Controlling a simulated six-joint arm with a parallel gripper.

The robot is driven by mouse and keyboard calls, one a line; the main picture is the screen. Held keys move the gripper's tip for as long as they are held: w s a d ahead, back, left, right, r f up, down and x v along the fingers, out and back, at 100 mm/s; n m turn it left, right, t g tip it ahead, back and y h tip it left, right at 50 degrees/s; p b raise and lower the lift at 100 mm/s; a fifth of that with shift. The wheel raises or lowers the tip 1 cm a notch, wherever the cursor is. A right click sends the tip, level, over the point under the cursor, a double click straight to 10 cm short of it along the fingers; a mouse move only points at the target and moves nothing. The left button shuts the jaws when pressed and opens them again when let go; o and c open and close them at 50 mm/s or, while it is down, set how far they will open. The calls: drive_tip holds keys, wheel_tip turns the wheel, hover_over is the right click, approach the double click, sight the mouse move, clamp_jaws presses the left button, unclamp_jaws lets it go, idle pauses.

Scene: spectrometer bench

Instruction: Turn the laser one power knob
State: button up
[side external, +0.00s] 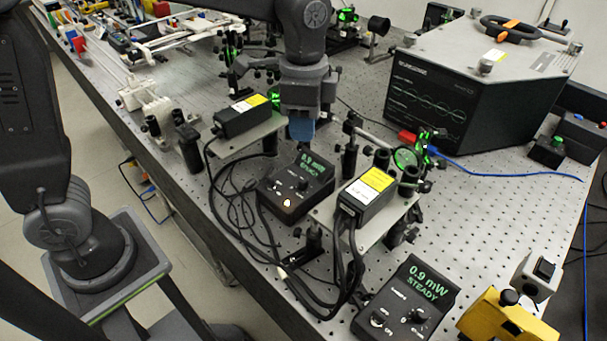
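Two black laser control boxes show in the side external view. The middle box (318,192) has a green display that appears to read "0.9 mW STEADY", with small knobs (303,184) below it. The front box (398,291) has a display reading "0.9 mW STEADY" and two knobs, one at left (379,318) and one at right (421,313). I cannot tell which box is laser one. My gripper (301,133) points down with its blue fingertips above and behind the middle box, apparently apart from it. Whether the fingers are open or shut does not show.
Two black laser heads, one at left (236,118) and one at right (366,201), sit on plates near the boxes. Black cables (232,215) loop left of the middle box. A large spectrometer (470,85) stands behind right. A yellow device (500,322) is at front right.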

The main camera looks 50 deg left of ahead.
sight(303, 180)
wheel_tip(303, 180, down, 12)
drive_tip(key=shift+f, duration=0.25)
idle(0.3)
